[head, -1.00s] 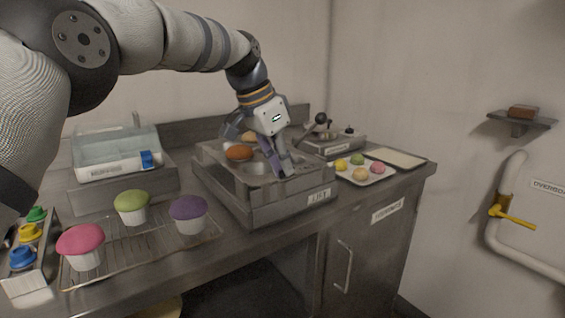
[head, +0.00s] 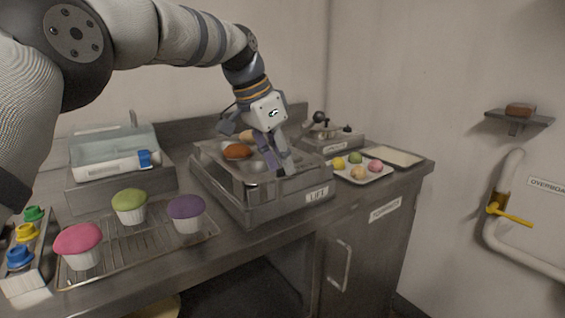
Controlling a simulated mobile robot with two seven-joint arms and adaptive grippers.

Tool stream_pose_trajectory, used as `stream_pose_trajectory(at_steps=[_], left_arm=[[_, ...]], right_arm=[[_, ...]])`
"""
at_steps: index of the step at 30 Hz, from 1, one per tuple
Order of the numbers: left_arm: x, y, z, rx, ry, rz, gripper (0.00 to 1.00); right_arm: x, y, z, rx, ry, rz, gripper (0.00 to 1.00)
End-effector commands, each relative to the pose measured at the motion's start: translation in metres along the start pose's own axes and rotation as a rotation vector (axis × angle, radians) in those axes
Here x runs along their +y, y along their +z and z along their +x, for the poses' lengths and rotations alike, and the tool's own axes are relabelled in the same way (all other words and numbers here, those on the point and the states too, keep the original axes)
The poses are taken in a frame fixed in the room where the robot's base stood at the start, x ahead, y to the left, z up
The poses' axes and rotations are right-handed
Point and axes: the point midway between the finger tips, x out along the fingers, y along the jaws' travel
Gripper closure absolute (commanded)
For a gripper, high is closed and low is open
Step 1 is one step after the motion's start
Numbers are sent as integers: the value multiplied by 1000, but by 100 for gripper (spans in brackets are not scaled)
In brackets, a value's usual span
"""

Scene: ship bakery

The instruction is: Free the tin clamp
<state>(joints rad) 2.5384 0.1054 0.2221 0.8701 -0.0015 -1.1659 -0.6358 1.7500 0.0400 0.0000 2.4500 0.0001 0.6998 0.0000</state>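A muffin tin (head: 214,158) sits in a steel unit labelled LIFT (head: 290,201) on the counter. An orange-brown muffin (head: 237,152) and a paler one (head: 246,135) are in it, and some of its cups look empty. My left gripper (head: 269,155) points down over the tin's right part, fingers at or just above its top. Whether they touch or grip anything is unclear. I cannot make out the tin clamp; the gripper covers part of the tin's far and right side. My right gripper is not in view.
A wire rack (head: 140,245) with pink, green and purple muffins stands at the front left, near coloured knobs (head: 27,233). A lidded clear case (head: 110,150) is behind. A tray of coloured balls (head: 378,176) and a small device (head: 335,141) stand to the right.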

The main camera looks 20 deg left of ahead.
Motion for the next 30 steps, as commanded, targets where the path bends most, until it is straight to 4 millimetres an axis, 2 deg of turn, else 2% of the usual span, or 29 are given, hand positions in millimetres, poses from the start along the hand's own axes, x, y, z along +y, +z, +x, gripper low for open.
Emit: stream_pose_trajectory(at_steps=[6,12,17,30], left_arm=[[0,-2,-60,6,-3,0,74],[1,-2,-100,3,0,0,74],[1,-1,-110,0,2,0,74],[1,-1,-110,0,1,1,74]], right_arm=[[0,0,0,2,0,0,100],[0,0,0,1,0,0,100],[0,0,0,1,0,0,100],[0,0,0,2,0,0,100]])
